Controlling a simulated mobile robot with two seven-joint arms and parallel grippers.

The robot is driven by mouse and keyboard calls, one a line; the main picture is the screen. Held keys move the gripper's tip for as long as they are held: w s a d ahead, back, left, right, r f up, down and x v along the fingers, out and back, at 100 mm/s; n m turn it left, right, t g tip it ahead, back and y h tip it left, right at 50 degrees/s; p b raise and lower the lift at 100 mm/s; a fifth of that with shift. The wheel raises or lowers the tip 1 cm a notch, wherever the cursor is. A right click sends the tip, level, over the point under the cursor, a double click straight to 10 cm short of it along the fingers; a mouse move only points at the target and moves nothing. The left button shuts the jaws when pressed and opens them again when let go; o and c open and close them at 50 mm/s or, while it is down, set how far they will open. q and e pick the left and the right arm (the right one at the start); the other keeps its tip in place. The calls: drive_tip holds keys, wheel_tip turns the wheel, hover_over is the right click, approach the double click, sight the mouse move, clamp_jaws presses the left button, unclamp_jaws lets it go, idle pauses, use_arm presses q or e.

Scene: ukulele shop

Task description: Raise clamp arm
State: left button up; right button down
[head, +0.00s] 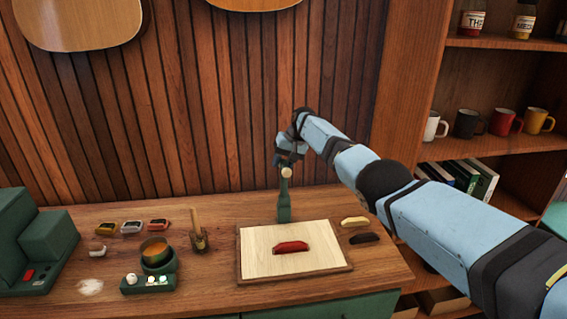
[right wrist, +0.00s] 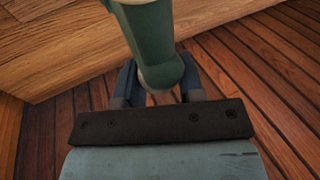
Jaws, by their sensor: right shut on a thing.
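The clamp arm (head: 284,195) is a slim green bar with a cream round knob (head: 286,171) near its top. In the head view it stands upright behind a pale board (head: 262,240) with a dark frame. A dark red piece (head: 291,247) lies on the board. My right gripper (head: 287,158) is at the top of the clamp arm, shut on it. In the right wrist view the green arm (right wrist: 160,55) passes between my two fingers. The fingertips are partly hidden by the arm. My left gripper is not in view.
A cream piece (head: 354,221) and a dark piece (head: 364,238) lie right of the board. A brush holder (head: 200,240), a green pot (head: 158,262) and a green machine (head: 38,245) stand to the left. The slatted wall (head: 220,130) is close behind.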

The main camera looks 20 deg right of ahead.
drive_tip(key=shift+s+f, duration=0.1)
drive_tip(key=shift+f, duration=0.05)
drive_tip(key=c, duration=0.8)
unclamp_jaws()
drive_tip(key=shift+b+v, duration=0.35)
drive_tip(key=shift+v, duration=6.55)
drive_tip(key=shift+f, duration=0.1)
